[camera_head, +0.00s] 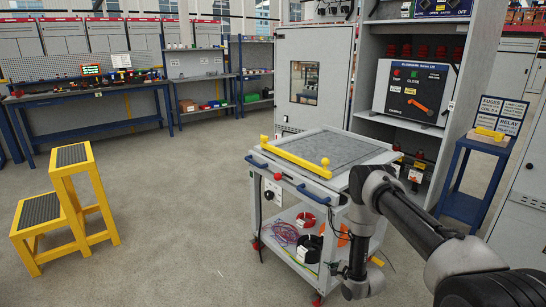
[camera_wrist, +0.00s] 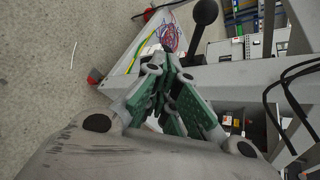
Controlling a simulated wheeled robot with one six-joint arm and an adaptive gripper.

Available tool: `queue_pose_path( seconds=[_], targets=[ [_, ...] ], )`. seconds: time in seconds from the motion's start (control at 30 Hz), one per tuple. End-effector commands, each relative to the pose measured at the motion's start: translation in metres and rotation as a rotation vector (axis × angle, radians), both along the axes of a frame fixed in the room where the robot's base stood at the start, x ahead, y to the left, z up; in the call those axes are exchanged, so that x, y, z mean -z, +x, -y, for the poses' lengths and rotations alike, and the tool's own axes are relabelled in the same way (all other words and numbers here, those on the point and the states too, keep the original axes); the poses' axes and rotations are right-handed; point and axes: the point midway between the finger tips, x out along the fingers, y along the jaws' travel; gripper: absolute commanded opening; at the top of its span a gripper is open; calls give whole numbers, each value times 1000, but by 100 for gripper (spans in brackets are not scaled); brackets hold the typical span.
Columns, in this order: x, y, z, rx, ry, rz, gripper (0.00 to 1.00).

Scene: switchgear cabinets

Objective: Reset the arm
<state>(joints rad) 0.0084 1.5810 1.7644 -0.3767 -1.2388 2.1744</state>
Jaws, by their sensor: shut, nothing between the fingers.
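My gripper (camera_wrist: 178,80), with green-padded fingers, is shut and empty in the wrist view. It points toward the side of the grey trolley, whose lower shelf and coiled wires show beyond the fingertips. In the head view my dark arm (camera_head: 415,225) reaches in from the lower right and bends down beside the trolley (camera_head: 345,150). The fingers cannot be made out clearly there. I cannot tell whether the arm touches the trolley.
The trolley carries a yellow bar (camera_head: 295,158) on top and coiled wires (camera_head: 284,233) below. An open switchgear cabinet (camera_head: 412,90) stands behind it, with a blue stand (camera_head: 470,175) at right. Yellow steps (camera_head: 75,200) stand at left. The floor between is clear.

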Motion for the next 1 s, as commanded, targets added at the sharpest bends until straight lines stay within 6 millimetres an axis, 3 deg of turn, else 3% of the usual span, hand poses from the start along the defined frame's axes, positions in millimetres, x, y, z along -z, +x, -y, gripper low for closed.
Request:
queue_pose_path(
  seconds=[0.1, 0.2, 0.27, 0.37, 0.47, 0.57, 0.77, 1.0],
  targets=[
    [46, -45, 13, -155, -279, -145, 0],
    [70, -90, 26, -315, -469, -279, 0],
    [69, -109, 35, -428, -576, -346, 0],
    [46, -131, 51, -628, -727, -443, 0],
    [4, -146, 66, -832, -840, -516, 0],
    [-51, -157, 78, -1022, -915, -566, 0],
    [-182, -185, 92, -1362, -984, -606, 0],
    [-330, -236, 96, -1636, -994, -559, 0]
  ],
)
